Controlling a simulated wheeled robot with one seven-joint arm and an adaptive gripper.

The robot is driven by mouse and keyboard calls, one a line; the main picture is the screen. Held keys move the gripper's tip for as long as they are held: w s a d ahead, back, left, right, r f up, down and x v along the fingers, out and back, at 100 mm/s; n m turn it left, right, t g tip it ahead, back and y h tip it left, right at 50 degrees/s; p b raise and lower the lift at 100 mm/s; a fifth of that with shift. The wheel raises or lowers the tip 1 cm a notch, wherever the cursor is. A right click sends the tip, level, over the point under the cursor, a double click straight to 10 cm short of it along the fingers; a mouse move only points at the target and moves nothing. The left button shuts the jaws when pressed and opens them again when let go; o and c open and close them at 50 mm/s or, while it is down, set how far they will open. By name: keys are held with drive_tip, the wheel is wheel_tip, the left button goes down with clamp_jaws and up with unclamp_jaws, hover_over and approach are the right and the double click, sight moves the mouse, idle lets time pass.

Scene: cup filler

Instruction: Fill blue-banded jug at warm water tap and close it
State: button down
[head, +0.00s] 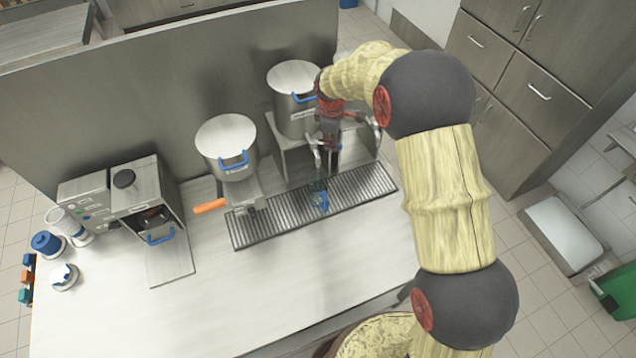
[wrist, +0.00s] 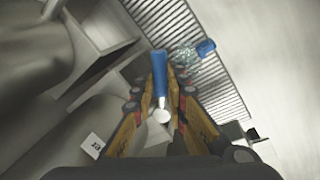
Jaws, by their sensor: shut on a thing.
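A small clear jug with a blue handle (head: 320,197) stands on the slotted drip tray (head: 245,232); the jug also shows in the wrist view (wrist: 186,56). Its blue band and water level are too small to tell. My gripper (head: 327,150) is above and behind the jug, in front of the right-hand urn (head: 293,112). In the wrist view, my gripper (wrist: 160,98) is shut on a blue tap lever (wrist: 159,72) with a pale round end. The tap's spout is hidden, and I cannot tell whether water runs.
A box-like machine (head: 148,200) with a blue-handled vessel inside stands further left. Small jars (head: 47,244) sit at the counter's left end. The front counter (head: 200,310) is clear.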

drive_tip(key=m, duration=0.1)
drive_tip(key=s+m+b, duration=0.1)
drive_tip(key=m, duration=0.1)
drive_tip(key=shift+s+a+r+h, duration=0.1)
drive_tip(key=shift+s+a+h, duration=0.1)
drive_tip(key=shift+a+h, duration=0.15)
drive_tip(key=shift+w, duration=0.15)
idle(6.5)
drive_tip(key=shift+w+d+r+n+p, duration=0.2)
drive_tip(key=shift+w+n+p, duration=0.15)
drive_tip(key=shift+n, duration=0.55)
drive_tip(key=shift+w+d+f+n, duration=0.15)
drive_tip(key=shift+w+n, duration=0.25)
drive_tip(key=shift+n, duration=0.4)
